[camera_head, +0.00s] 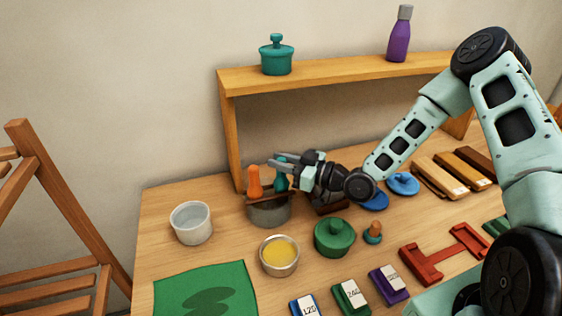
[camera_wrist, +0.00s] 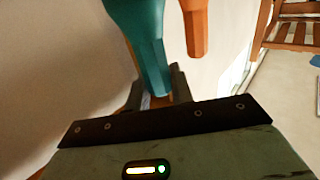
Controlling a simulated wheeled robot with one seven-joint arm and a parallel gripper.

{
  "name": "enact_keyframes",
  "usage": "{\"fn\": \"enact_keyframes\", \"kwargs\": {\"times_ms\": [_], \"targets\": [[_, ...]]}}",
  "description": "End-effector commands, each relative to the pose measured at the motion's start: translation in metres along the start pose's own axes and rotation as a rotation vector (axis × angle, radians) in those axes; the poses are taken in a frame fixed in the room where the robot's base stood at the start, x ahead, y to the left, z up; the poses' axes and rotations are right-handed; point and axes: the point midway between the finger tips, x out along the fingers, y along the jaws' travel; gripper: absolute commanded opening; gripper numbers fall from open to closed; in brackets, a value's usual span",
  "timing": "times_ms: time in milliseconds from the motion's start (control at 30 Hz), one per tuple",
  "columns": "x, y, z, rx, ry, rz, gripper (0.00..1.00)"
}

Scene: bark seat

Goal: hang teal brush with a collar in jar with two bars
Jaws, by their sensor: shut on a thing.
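My gripper (camera_head: 284,165) is shut on the teal brush (camera_head: 281,178), whose handle also shows large between the fingers in the wrist view (camera_wrist: 147,50). The brush is upright over the grey jar (camera_head: 268,212), on its right side. An orange brush (camera_head: 254,184) stands upright at the left of the same jar, and its handle shows in the wrist view (camera_wrist: 196,28). Dark bars (camera_head: 258,197) lie across the jar's rim. The teal brush's collar and lower end are hidden, so I cannot tell whether it rests on the bars.
A white cup (camera_head: 191,223) stands left of the jar, a tin of yellow liquid (camera_head: 279,255) in front. A green lidded pot (camera_head: 334,237) and blue lids (camera_head: 402,183) are to the right. The wooden shelf (camera_head: 340,74) rises behind, carrying a teal pot (camera_head: 276,56) and purple bottle (camera_head: 399,38).

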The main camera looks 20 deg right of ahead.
Motion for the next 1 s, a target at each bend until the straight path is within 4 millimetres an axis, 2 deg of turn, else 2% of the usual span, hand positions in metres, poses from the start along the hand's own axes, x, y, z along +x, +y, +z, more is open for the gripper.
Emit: {"fn": "enact_keyframes", "kwargs": {"times_ms": [467, 500, 567, 600, 767, 833, 1000], "targets": [[0.0001, -0.0001, 0.0086, 0.0, 0.0, 0.0, 0.0], [0.0001, -0.0001, 0.008, 0.0, 0.0, 0.0, 0.28], [0.0, -0.0001, 0.0076, 0.0, 0.0, 0.0, 0.45], [0.0, -0.0001, 0.0076, 0.0, 0.0, 0.0, 0.48], [0.0, -0.0001, 0.0076, 0.0, 0.0, 0.0, 0.48], [0.0, -0.0001, 0.0077, 0.0, 0.0, 0.0, 0.62], [0.0, 0.0, 0.0077, 0.0, 0.0, 0.0, 0.63]]}}
